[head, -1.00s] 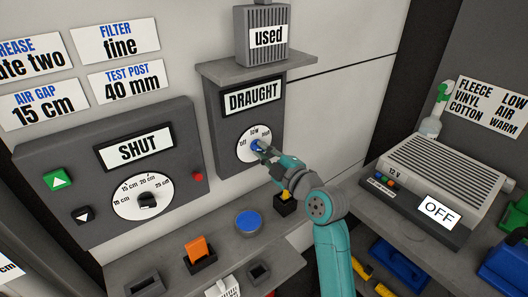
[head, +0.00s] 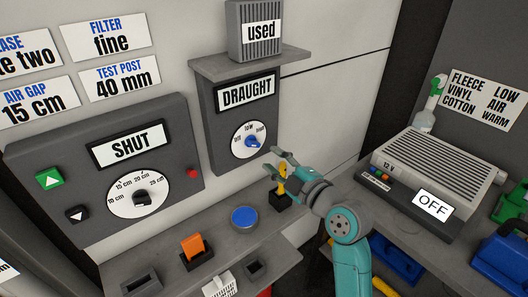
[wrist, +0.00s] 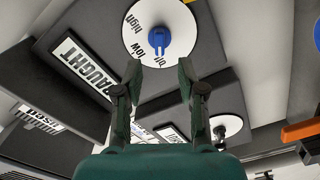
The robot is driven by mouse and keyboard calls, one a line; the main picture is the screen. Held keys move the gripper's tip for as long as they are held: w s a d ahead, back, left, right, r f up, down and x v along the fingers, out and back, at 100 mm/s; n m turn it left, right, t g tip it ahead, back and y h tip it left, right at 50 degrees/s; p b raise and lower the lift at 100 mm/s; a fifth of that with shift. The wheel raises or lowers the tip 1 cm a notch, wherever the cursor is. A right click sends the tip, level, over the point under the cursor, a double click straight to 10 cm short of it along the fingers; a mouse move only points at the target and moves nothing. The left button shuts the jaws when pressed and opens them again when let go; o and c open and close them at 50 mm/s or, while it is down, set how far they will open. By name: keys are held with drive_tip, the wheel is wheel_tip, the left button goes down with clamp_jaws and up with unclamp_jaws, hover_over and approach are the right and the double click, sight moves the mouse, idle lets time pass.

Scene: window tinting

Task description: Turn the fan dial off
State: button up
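The fan dial (head: 250,140) is a white disc with a blue knob, on the grey panel marked DRAUGHT (head: 218,126). It also shows at the top of the wrist view (wrist: 182,22), with the labels high, low and off. There the bar of the blue knob (wrist: 159,40) is lined up with the off label below it. My gripper (head: 276,163) is open and empty, below and to the right of the dial in the head view, apart from the knob. In the wrist view its two fingers (wrist: 157,85) are spread below the dial.
A grey panel marked SHUT (head: 105,205) with another dial is at left. A shelf below holds a blue round button (head: 244,218), an orange block (head: 194,246) and a yellow-handled item (head: 281,185) close to my gripper. A ribbed machine displaying OFF (head: 432,204) is at right.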

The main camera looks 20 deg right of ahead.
drive_tip(key=v, duration=0.4)
drive_tip(key=shift+s+d, duration=0.15)
drive_tip(key=shift+s, duration=0.25)
drive_tip(key=s+a+f+m+g+h, duration=0.15)
drive_tip(key=s+f+m+h, duration=0.35)
drive_tip(key=s+f+m, duration=0.85)
drive_tip(key=s+a+f+m, duration=0.1)
drive_tip(key=s+f, duration=0.2)
drive_tip(key=s, duration=1.1)
drive_tip(key=s+a+f+m, duration=0.1)
drive_tip(key=s+f, duration=0.2)
drive_tip(key=s, duration=1.1)
drive_tip(key=shift+a+g+h, duration=0.15)
drive_tip(key=shift+g+h, duration=0.15)
drive_tip(key=shift+g, duration=0.15)
